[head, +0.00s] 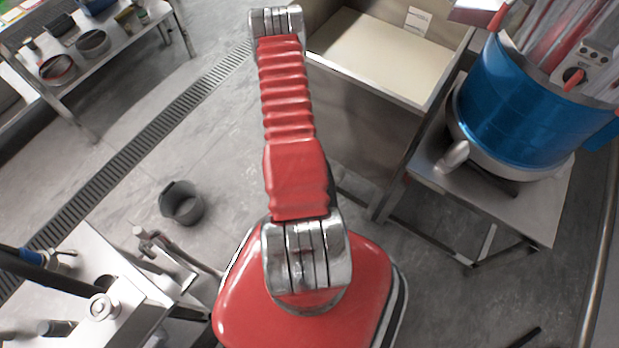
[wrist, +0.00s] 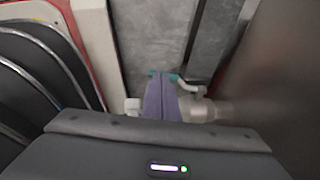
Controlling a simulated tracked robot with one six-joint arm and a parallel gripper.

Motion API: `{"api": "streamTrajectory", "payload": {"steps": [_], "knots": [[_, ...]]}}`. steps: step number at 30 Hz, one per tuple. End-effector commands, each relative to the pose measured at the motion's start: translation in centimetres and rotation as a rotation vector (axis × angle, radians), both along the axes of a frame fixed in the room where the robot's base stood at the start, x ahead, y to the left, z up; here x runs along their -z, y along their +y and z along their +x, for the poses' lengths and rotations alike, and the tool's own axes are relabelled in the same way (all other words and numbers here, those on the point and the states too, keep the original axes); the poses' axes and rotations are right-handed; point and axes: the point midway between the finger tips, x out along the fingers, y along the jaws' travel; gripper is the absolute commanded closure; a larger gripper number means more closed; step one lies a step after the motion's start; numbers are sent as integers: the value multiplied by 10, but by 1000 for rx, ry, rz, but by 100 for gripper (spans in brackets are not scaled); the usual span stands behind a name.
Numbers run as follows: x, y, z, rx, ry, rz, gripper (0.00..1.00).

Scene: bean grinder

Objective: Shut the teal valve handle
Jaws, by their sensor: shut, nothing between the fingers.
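In the wrist view, my gripper (wrist: 161,76) shows as two purple fingers shut together, with nothing between them. A small teal piece (wrist: 174,76), which looks like part of the valve handle, shows at the fingertips, mostly hidden behind them. I cannot tell whether the fingers touch it. A pale curved piece (wrist: 190,89) and a blurred metal pipe (wrist: 208,110) lie just right of the fingers. In the head view, my gripper and the teal handle do not show.
In the head view, a blue drum (head: 520,110) stands on a metal table (head: 535,215) at the right. A cream-topped bin (head: 375,55) stands left of it. A dark bucket (head: 182,203) sits on the floor. A shelf with pans (head: 92,42) is at upper left.

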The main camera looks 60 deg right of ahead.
Motion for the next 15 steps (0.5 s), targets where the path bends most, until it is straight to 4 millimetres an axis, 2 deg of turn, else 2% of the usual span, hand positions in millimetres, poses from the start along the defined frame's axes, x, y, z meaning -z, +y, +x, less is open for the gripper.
{"api": "streamTrajectory", "payload": {"steps": [9,15], "knots": [[-1,0,0,0,0,0,100],[-11,3,3,-2,-1,-1,100]]}}
